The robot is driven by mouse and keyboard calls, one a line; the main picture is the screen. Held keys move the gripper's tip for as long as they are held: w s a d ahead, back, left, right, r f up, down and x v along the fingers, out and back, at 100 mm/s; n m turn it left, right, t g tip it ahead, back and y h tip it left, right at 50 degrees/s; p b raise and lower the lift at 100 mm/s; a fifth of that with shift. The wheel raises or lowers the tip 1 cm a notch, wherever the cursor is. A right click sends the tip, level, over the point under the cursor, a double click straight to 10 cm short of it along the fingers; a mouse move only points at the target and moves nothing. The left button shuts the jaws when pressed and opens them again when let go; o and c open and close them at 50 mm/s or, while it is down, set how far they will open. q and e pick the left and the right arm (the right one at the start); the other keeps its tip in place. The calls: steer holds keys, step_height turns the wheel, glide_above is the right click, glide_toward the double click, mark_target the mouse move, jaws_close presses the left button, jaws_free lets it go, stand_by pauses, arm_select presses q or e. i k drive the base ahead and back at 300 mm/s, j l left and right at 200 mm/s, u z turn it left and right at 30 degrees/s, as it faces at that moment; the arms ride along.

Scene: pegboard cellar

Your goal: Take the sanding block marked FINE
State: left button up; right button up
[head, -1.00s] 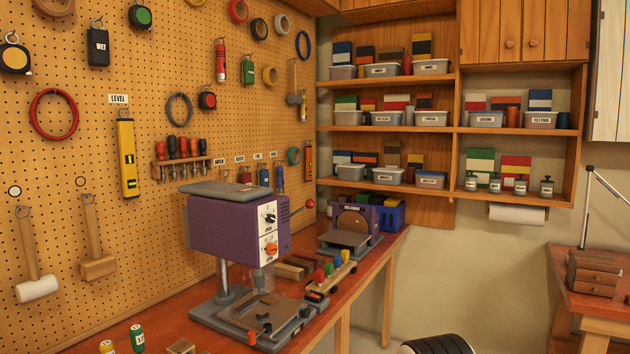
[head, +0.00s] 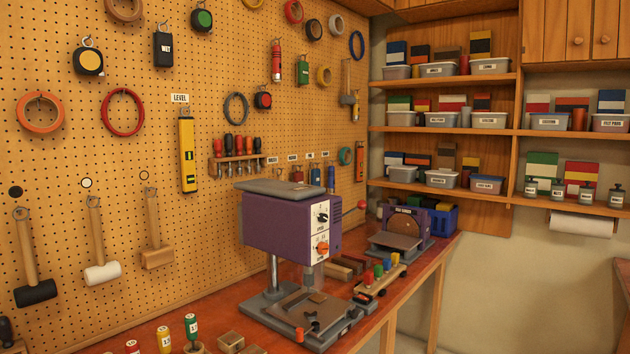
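I cannot read the word FINE on anything, so I cannot tell which thing is the sanding block. A black block marked WET (head: 163,48) hangs high on the pegboard. A green block with a small pale label (head: 303,72) hangs farther along, its word too small to read. Small red and blue things (head: 315,177) hang under small labels behind the drill press, partly hidden by it. Small wooden blocks (head: 230,341) lie at the bench's front edge of the picture. Neither of my grippers shows.
A purple drill press (head: 285,225) stands on the red bench (head: 190,318). Behind it are a disc sander (head: 402,228) and a blue crate (head: 441,219). Shelves with labelled tubs (head: 438,70) fill the corner. Mallets (head: 100,270) hang at left. Bare wall shows below the right shelves.

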mark_target(314, 173)
steer(key=i+l, duration=0.2)
steer(key=l, duration=0.15)
steer(key=i+l+u, duration=0.1)
steer(key=i+l, duration=0.25)
steer(key=l, duration=0.3)
steer(key=i+l+u, duration=0.1)
steer(key=l, duration=0.25)
steer(key=i+l, duration=0.25)
steer(key=i+l+u, duration=0.1)
steer(key=l, duration=0.35)
steer(key=i+l, duration=0.25)
steer(key=i+l+u, duration=0.1)
steer(key=l, duration=0.4)
steer(key=i, duration=0.05)
